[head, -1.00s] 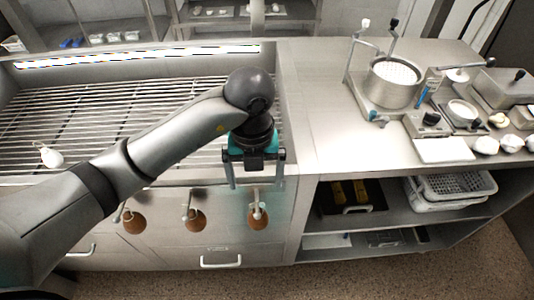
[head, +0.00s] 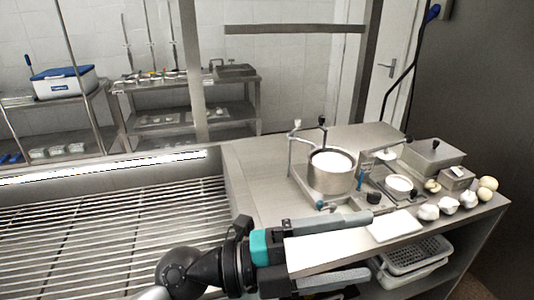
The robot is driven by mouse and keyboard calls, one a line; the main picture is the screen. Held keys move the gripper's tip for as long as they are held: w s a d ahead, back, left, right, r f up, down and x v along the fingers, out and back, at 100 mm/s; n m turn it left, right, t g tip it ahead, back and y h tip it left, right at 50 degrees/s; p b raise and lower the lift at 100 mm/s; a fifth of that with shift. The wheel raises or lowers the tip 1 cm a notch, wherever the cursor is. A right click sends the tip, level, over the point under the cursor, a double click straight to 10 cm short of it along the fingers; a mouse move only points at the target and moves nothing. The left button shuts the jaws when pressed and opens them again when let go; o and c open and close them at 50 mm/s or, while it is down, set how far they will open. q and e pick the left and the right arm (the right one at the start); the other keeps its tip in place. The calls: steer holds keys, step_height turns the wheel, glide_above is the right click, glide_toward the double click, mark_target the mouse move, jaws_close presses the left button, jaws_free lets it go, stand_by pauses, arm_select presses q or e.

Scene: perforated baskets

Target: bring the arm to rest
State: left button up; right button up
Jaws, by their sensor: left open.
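My left gripper (head: 366,245) reaches in from the bottom of the head view, with its fingers pointing right. Its two fingers are wide apart, and I see nothing gripped between them. It is in front of the steel counter (head: 265,190) near its front edge, and its wrist is over the right part of the slatted grill (head: 110,235). My right gripper is not in view.
A metal pot (head: 330,172) stands on the counter, with a white board (head: 394,226), a lidded steel box (head: 432,157) and several pale round items to its right. Perforated baskets (head: 415,258) sit on the shelf below. Racks (head: 185,100) stand behind.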

arm_select(q)
steer(key=w+a+r+n+t+y, duration=0.35)
steer(key=w+a+n+t, duration=0.2)
steer(key=n+t, duration=0.35)
steer(key=w+a+r+n+t+y, duration=0.2)
steer(key=w+a+n+t+y, duration=0.2)
steer(key=a+n+t, duration=0.45)
steer(key=w+a+f+n+g+y, duration=0.1)
steer(key=a+f+n+g+y, duration=0.1)
steer(key=a+f+n+y, duration=0.95)
steer(key=s+a+f+n+g+y, duration=0.1)
steer(key=s+f+g, duration=0.25)
steer(key=f, duration=0.35)
steer(key=s+a+f+n+g, duration=0.1)
steer(key=s+f+g, duration=0.25)
steer(key=f, duration=0.25)
steer(key=s+d+f+g+h, duration=0.1)
steer(key=s+f+g, duration=0.7)
steer(key=s, duration=0.6)
step_height(320, 180, down, 24)
steer(key=s+r, duration=0.1)
steer(key=s, duration=0.1)
steer(key=s+a+f+g, duration=0.1)
steer(key=s+a+f, duration=0.1)
steer(key=s+f, duration=1.1)
steer(key=shift+s+a+m, duration=0.3)
steer(key=shift+s, duration=0.55)
